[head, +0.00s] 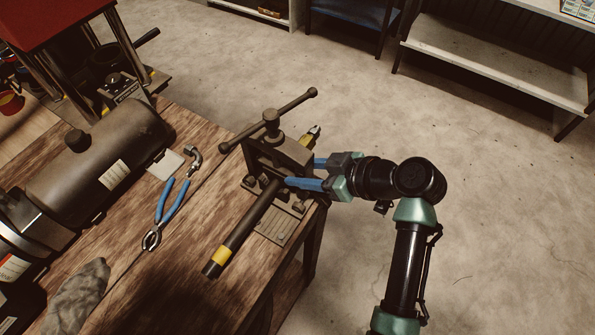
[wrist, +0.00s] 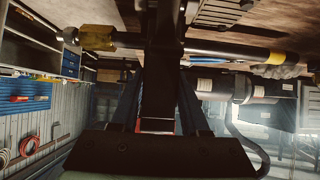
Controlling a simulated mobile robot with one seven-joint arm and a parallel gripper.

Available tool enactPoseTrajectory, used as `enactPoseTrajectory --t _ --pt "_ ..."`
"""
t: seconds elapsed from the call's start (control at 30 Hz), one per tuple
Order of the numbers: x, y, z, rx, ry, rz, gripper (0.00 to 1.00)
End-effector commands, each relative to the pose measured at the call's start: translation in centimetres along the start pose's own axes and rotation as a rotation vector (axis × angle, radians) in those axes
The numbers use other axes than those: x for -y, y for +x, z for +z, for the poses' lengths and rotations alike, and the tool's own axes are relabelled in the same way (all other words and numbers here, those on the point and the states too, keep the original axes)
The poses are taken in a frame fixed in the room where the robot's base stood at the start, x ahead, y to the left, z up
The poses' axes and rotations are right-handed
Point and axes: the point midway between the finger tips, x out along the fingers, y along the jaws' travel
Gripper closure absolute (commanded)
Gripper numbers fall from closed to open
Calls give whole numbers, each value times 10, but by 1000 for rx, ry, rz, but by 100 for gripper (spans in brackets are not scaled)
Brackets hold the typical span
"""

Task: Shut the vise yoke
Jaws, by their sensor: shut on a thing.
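The vise yoke (head: 282,152) is a dark metal frame at the table's right corner, with a screw and a long T-handle (head: 268,121) on top. A black hose (head: 243,228) with a yellow band passes through the vise under the yoke, and its brass fitting (head: 313,134) sticks out behind. My gripper (head: 305,173), with blue fingers, reaches in from the right and is shut on the yoke's right side. In the wrist view the fingers close around a dark upright bar of the yoke (wrist: 161,70), and the brass fitting (wrist: 97,38) shows at the upper left.
Blue-handled pliers (head: 168,205), a metal elbow fitting (head: 194,158) and a grey glove (head: 80,297) lie on the wooden table (head: 195,255). A large dark cylinder (head: 102,160) lies at the left. The floor right of the table is clear around my arm.

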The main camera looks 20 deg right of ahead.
Motion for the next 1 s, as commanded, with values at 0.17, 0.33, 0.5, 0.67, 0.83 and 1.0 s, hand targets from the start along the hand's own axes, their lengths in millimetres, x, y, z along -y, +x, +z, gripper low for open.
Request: enactPoseTrajectory --t 0.17,0.33,0.5,0.67,0.83,1.0 --pt "0 1 4 -43 -2 1 100" --pt "0 0 4 -54 -2 1 100" --pt "0 0 4 -53 -2 0 100" --pt "0 0 4 -52 -2 0 53" --pt "0 0 5 -50 -1 0 25" --pt "0 0 5 -49 -1 -1 25"
